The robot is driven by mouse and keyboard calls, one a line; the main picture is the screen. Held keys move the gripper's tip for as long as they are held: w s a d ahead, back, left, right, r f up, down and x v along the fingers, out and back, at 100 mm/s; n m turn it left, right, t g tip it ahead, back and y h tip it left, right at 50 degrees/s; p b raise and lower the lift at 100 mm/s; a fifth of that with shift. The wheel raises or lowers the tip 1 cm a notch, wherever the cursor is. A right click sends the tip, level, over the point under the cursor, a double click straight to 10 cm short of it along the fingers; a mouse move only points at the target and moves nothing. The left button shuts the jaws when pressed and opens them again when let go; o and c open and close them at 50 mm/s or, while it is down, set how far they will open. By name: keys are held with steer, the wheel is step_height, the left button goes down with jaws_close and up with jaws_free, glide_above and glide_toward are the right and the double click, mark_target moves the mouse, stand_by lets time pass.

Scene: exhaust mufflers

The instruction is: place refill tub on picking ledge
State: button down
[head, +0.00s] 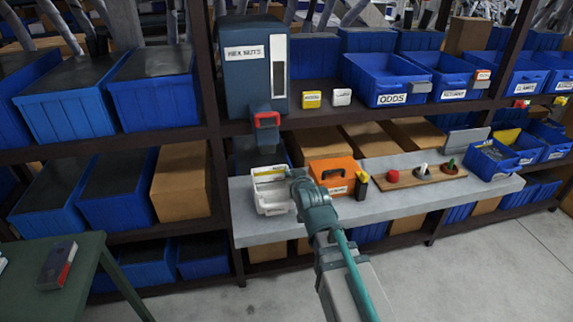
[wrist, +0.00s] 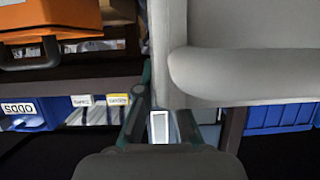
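The refill tub, a white open-topped bin (head: 271,208), is at the left part of the grey picking ledge (head: 380,207) in the head view. I cannot tell whether its base touches the ledge. My gripper (head: 293,176) is at the tub's right upper edge. In the wrist view the tub (wrist: 240,75) fills the upper right, very near the camera. The fingers (wrist: 162,115) of my gripper stand on either side of its pale wall, with little visible gap. The fingertips are partly hidden by the tub.
An orange case (head: 335,174) stands just right of the tub; it also shows in the wrist view (wrist: 50,20). A blue hex nut dispenser (head: 252,75) with a red-edged spout (head: 267,120) hangs above and behind. A wooden board (head: 408,177) with small items lies further right.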

mark_target(286, 165)
steer(key=w, duration=0.2)
steer(key=w+a, duration=0.1)
steer(key=w, duration=0.1)
steer(key=w+a, duration=0.1)
steer(key=w, duration=0.1)
steer(key=shift+f+p, duration=0.15)
steer(key=shift+p, duration=0.2)
steer(key=shift+f+p, duration=0.3)
steer(key=shift+f, duration=1.45)
steer(key=shift+f, duration=0.1)
steer(key=c, duration=1.8)
jaws_free()
steer(key=shift+f, duration=0.1)
steer(key=o, duration=0.5)
steer(key=shift+s, duration=0.1)
